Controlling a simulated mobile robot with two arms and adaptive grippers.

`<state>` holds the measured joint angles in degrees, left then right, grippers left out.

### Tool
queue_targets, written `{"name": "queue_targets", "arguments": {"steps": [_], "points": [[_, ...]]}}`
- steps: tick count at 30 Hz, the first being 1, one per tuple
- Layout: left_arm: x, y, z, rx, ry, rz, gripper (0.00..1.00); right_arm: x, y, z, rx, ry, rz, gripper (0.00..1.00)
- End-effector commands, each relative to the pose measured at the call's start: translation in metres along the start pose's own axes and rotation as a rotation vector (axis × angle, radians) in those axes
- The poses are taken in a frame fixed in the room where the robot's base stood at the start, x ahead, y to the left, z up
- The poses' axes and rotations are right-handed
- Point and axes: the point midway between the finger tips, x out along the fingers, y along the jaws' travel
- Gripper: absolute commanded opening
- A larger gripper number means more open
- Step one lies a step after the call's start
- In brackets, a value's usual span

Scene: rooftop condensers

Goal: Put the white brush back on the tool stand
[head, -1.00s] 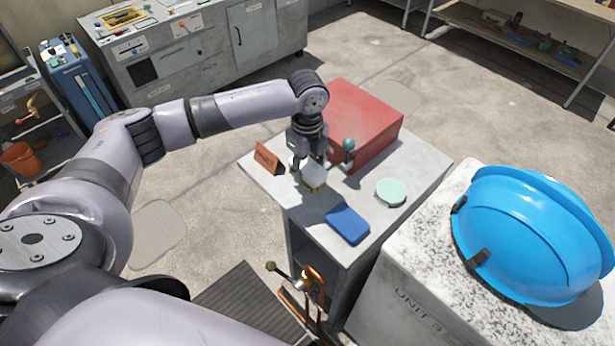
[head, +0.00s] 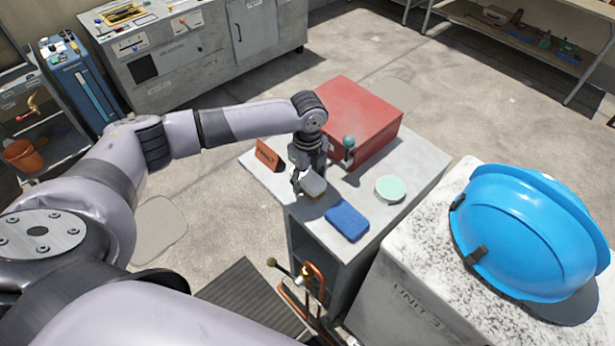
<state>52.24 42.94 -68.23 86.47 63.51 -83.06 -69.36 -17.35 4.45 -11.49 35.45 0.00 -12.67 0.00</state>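The white brush (head: 313,184) is at the left part of the grey tool stand (head: 418,165), its tan bristles pointing down. My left gripper (head: 309,180) comes down over it from above and appears closed on it, with one dark finger showing on the brush's left side. The other finger is mostly hidden. The brush looks slightly tilted, at or just above the stand's top near the front-left edge; I cannot tell if it touches the surface. My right gripper is not in view.
On the stand are a red box (head: 358,115), an orange sign (head: 268,155), a teal-knobbed item (head: 349,147), a pale green disc (head: 390,189) and a blue pad (head: 346,221). A blue helmet (head: 530,232) sits on the white-topped unit at right. Copper pipes (head: 312,290) stand below.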

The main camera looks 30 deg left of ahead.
Motion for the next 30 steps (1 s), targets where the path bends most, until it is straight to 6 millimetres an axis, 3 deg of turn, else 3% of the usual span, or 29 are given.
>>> {"name": "queue_targets", "arguments": {"steps": [14,30], "points": [[-0.009,-0.001,0.000,0.000,0.000,-0.003,0.60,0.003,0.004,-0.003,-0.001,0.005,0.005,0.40],[-0.108,-0.001,0.000,-0.001,0.000,-0.003,0.60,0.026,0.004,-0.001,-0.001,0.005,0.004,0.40]]}}
